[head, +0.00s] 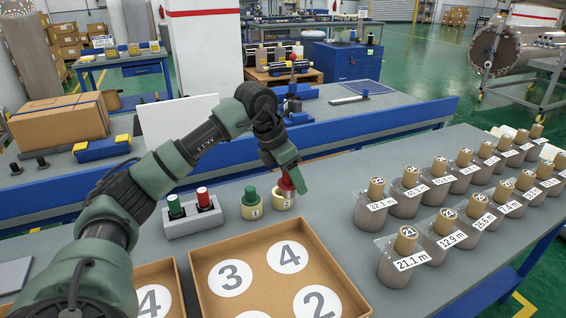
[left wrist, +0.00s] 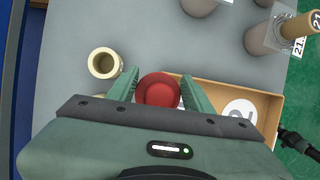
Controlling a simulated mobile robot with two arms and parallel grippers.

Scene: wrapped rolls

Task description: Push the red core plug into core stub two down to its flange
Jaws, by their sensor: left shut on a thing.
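My left gripper (head: 288,178) is shut on the red core plug (head: 286,184), holding it by the red head with a grey lower part hanging below. In the head view the plug overlaps cream core stub two (head: 283,204) on the grey table. In the left wrist view the plug's round red top (left wrist: 160,92) sits between the two fingers (left wrist: 158,94). A green plug (head: 250,194) stands in the neighbouring stub (head: 251,210). My right gripper is out of view.
A grey holder (head: 192,220) with another green and another red plug stands left of the stubs. Numbered cardboard trays (head: 207,262) lie in front. Rows of wrapped rolls (head: 404,258) with labels fill the right side. Some bare table lies between stubs and rolls.

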